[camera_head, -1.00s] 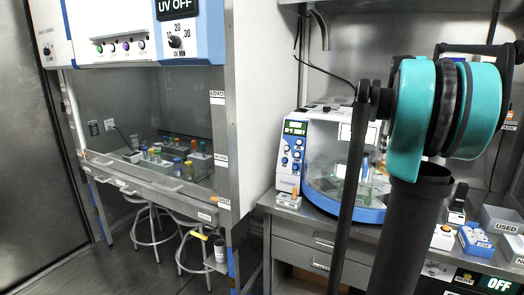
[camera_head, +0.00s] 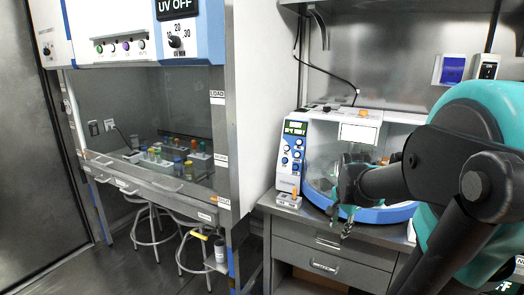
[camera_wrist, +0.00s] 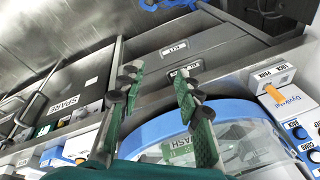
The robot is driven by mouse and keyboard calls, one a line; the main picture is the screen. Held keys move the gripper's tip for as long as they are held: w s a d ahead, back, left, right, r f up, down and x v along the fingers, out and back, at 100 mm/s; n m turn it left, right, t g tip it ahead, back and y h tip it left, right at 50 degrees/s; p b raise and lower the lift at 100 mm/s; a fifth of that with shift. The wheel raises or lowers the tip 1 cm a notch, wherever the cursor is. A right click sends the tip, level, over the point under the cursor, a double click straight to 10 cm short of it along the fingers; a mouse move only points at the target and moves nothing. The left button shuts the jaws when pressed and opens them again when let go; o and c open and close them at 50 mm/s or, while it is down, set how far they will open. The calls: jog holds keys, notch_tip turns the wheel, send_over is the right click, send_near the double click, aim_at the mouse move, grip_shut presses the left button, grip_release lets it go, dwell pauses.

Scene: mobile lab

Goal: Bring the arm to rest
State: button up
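My gripper (camera_head: 341,222) hangs in front of the white and blue benchtop machine (camera_head: 292,150) in the head view, with its fingers pointing down. My teal and dark arm reaches to it from the right side of the picture. In the wrist view my gripper (camera_wrist: 158,80) shows two green fingers with dark joints, standing apart with nothing between them. The curved blue rim of the machine (camera_wrist: 240,108) lies behind the fingers there. Whether the fingers touch anything cannot be told.
A fume cupboard (camera_head: 150,170) with racks of coloured-cap bottles stands at the left, with stools (camera_head: 190,235) under it. Drawers (camera_head: 330,245) sit below the machine. My arm hides much of the right bench. Open floor (camera_head: 130,270) shows at the lower left.

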jog(key=s+a+f+n+t, duration=0.1)
jog(key=s+a+f+n, duration=0.5)
jog(key=s+f+n, duration=0.4)
jog(key=shift+s+f+n, duration=0.35)
jog(key=shift+s+n, duration=0.2)
jog(key=shift+n, duration=0.55)
